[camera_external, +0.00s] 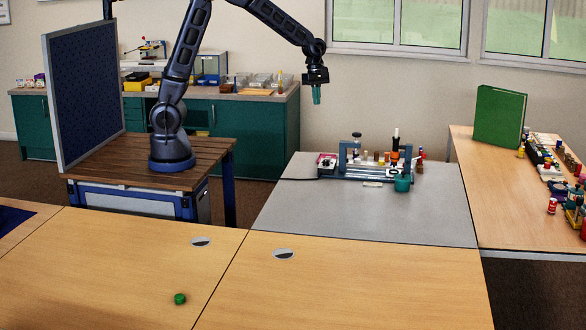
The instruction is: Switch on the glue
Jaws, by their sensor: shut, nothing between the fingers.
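My gripper (317,97) hangs in the air with its teal fingers pointing down and together, and nothing shows in it. It is well above the back of the grey table (345,215), apart from everything on it. A blue-framed bench unit (343,160) stands on that table below and to the right of my gripper. A small red and white box (327,162) is at the unit's left end. A teal cup (402,184) stands at its front right. I cannot tell which part is the glue or its switch; the details are too small.
A black and orange upright item (395,150) and several small bottles stand in the unit. A green piece (180,299) lies on the front left table. The grey table's front is clear.

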